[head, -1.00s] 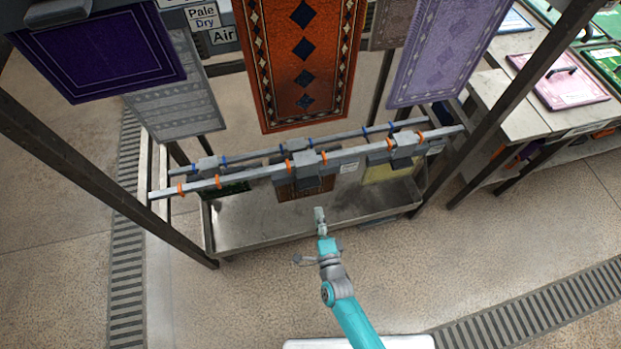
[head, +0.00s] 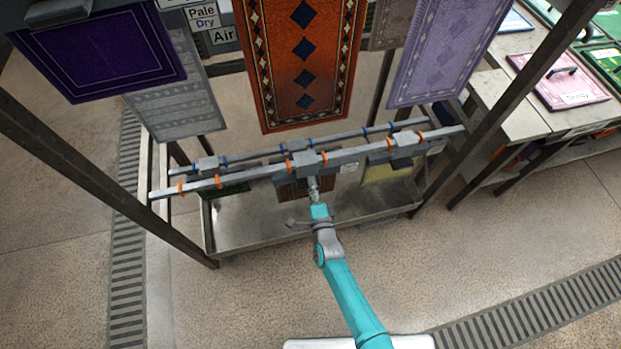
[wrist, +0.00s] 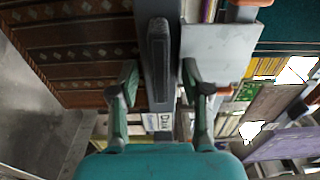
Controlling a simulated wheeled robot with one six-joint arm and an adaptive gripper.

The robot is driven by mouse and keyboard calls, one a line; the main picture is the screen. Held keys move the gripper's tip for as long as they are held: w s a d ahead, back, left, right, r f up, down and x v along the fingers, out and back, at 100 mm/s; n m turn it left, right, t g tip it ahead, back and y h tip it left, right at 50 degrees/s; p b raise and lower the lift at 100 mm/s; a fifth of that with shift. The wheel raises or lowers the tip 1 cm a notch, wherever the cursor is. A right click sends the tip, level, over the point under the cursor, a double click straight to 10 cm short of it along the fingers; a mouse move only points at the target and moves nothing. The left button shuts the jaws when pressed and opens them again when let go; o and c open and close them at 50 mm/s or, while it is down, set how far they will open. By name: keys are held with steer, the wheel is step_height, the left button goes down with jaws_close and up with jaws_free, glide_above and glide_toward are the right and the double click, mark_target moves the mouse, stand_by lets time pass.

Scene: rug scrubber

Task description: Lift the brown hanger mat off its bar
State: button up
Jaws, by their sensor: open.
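The brown hanger mat (head: 287,191) hangs low from the front bar (head: 245,178), between orange rings. My arm hides part of it in the head view. In the wrist view the patterned brown mat (wrist: 85,50) fills the upper left, with a grey hanger strip along its edge. A raised dark grey grip (wrist: 158,60) stands out from that strip. My gripper (wrist: 163,95) is open, its two fingers apart on either side of the grip's line. I cannot tell whether they touch it. In the head view my gripper (head: 313,188) is just in front of the mat.
A metal trough (head: 250,232) lies under the bars. A second bar (head: 240,158) with blue rings runs behind. A large orange mat (head: 300,60) hangs above, with purple (head: 100,55) and lilac (head: 440,55) mats beside it. Dark posts stand on both sides.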

jaws_close()
steer(key=shift+r, duration=0.1)
stand_by(0.4)
